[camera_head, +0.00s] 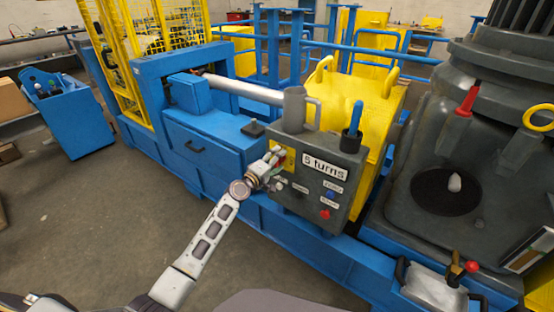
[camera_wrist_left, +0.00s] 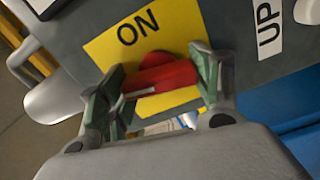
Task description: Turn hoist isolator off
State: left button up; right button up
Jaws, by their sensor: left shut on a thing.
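The hoist isolator is a red rotary handle (camera_wrist_left: 166,78) on a yellow plate (camera_wrist_left: 108,48) that reads ON. It sits on the front of the grey control box (camera_head: 346,178). My left gripper (camera_wrist_left: 156,86) has its green-padded fingers on both ends of the red handle and is shut on it. The lower part of the plate is hidden by the gripper in the wrist view. My right gripper is not in view.
The box also carries a "5 turns" label (camera_head: 325,168), a blue button (camera_head: 330,194) and a red button (camera_head: 325,214). A grey machine (camera_head: 455,140) stands at the right.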

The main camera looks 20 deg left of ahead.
pick_arm(q)
jog(key=shift+f+n, duration=0.1)
jog(key=shift+n, duration=0.9)
jog(key=o, duration=1)
jog(key=shift+s, duration=0.1)
jog(key=shift+s+a, duration=0.1)
jog(key=shift+v, duration=5.75)
